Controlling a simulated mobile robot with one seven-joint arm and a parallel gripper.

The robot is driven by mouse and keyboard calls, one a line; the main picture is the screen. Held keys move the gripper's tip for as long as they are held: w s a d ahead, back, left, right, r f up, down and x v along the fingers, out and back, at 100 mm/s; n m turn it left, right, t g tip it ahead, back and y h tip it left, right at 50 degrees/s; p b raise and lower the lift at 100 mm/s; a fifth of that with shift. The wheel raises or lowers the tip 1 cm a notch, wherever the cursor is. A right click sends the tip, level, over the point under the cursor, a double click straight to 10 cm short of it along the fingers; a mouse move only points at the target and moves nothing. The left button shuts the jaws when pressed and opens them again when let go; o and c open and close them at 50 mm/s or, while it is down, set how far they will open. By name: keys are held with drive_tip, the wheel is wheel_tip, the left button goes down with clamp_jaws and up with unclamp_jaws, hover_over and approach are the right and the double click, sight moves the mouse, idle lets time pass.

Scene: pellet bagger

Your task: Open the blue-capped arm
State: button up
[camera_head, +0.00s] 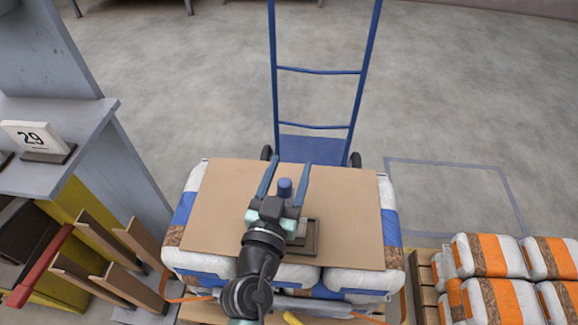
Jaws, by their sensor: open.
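A small blue cylindrical cap (285,187) shows between the two fingers of my gripper (290,163), above a brown cardboard sheet (345,205). My gripper is open, its long blue-grey fingers apart on either side of the cap. I cannot tell whether either finger touches it. The arm under the cap is mostly hidden by my gripper and wrist. A dark, flat-framed piece (312,238) shows at the right of my wrist on the sheet; I cannot tell if it belongs to the capped arm.
The sheet lies on stacked white bags (365,281). A blue hand truck (315,145) stands behind. Orange-striped bags (490,255) lie right.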

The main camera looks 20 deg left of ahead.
clamp_jaws()
idle(0.4)
idle(1.1)
